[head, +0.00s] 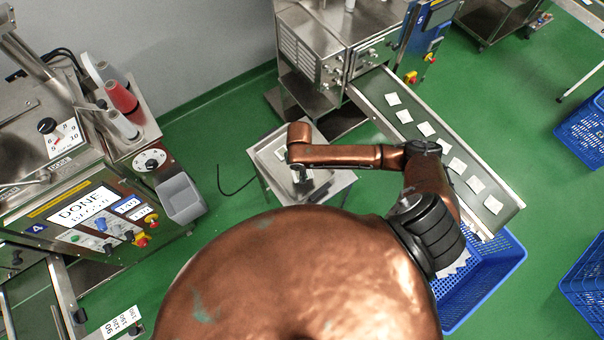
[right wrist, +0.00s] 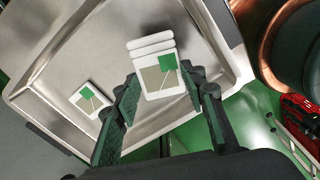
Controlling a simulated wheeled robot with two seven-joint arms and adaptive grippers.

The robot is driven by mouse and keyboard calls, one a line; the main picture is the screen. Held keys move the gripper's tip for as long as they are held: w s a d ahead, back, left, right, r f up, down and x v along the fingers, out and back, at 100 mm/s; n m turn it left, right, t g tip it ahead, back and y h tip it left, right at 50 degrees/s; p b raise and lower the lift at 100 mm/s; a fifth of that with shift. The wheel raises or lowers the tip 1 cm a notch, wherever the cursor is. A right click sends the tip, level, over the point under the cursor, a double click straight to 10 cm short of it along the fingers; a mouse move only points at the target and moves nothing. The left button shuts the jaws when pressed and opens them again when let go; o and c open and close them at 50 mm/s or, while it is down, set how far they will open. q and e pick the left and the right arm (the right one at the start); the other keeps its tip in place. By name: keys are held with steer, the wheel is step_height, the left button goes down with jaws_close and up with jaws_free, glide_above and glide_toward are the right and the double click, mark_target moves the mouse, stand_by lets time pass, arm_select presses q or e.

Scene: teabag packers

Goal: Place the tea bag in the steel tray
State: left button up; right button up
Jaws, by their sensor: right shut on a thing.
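The steel tray (head: 265,158) sits on a small stand in the middle of the head view. It fills much of the right wrist view, with its rim (right wrist: 225,30) at the right. My right gripper (head: 300,174) is over the tray, mostly hidden by my arm in the head view. In the right wrist view it (right wrist: 162,98) is shut on a white tea bag (right wrist: 160,75) with a green tag. Another tea bag (right wrist: 91,101) lies in the tray to the left of the held one. My left gripper is out of view.
A conveyor (head: 458,153) on the right carries several tea bags toward a blue crate (head: 508,262). A packing machine (head: 340,40) stands behind it. A control panel (head: 85,210) and grey bin (head: 182,198) stand left. Green floor lies between.

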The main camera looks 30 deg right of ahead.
steer(key=shift+w+d+f, duration=0.1)
steer(key=shift+d+f, duration=0.1)
steer(key=shift+f, duration=0.05)
steer(key=shift+w+d+f, duration=0.1)
steer(key=shift+d+f, duration=0.05)
steer(key=shift+f, duration=0.85)
steer(key=shift+w+d+f, duration=0.1)
steer(key=shift+d+f, duration=0.05)
steer(key=shift+f, duration=0.8)
steer(key=o, duration=0.6)
steer(key=shift+f, duration=0.1)
step_height(320, 180, up, 12)
steer(key=shift+r+p, duration=0.15)
steer(key=shift+p, duration=0.3)
